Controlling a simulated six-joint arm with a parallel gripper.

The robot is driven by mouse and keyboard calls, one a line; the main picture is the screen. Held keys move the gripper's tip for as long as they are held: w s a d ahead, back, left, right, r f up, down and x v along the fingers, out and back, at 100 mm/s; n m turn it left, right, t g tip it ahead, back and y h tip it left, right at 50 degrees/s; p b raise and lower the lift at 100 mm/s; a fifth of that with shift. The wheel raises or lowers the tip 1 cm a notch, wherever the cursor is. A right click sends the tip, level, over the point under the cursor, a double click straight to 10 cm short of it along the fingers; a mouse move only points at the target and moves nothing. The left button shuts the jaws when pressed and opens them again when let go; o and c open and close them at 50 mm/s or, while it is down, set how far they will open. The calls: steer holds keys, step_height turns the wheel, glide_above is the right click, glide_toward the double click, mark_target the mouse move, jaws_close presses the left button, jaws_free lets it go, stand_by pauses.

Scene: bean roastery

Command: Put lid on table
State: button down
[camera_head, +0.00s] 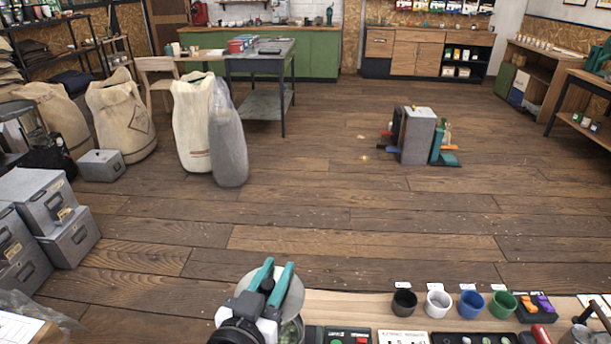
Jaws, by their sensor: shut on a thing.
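My gripper (278,270) is at the bottom of the view, its two teal fingers closed around the dark knob of a round grey lid (295,299). The lid is partly hidden behind the fingers and wrist. Just below and to the right of the lid is a glass or metal pot (293,331), mostly hidden by the lid and my gripper. I cannot tell whether the lid touches the pot. The light wooden table (340,303) stretches from there to the right.
On the table stand a black cup (404,303), a white cup (438,304), a blue cup (471,304) and a green cup (503,304). Dark trays and a red cylinder (541,334) lie near the front edge. The strip of table left of the black cup is bare.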

step_height(320, 180, down, 10)
steer(key=shift+r, duration=0.2)
steer(key=shift+f, duration=0.15)
steer(key=c, duration=0.7)
jaws_free()
steer(key=v, duration=1.5)
steer(key=shift+a+f, duration=0.3)
steer(key=shift+o, duration=0.6)
steer(key=shift+s, duration=0.35)
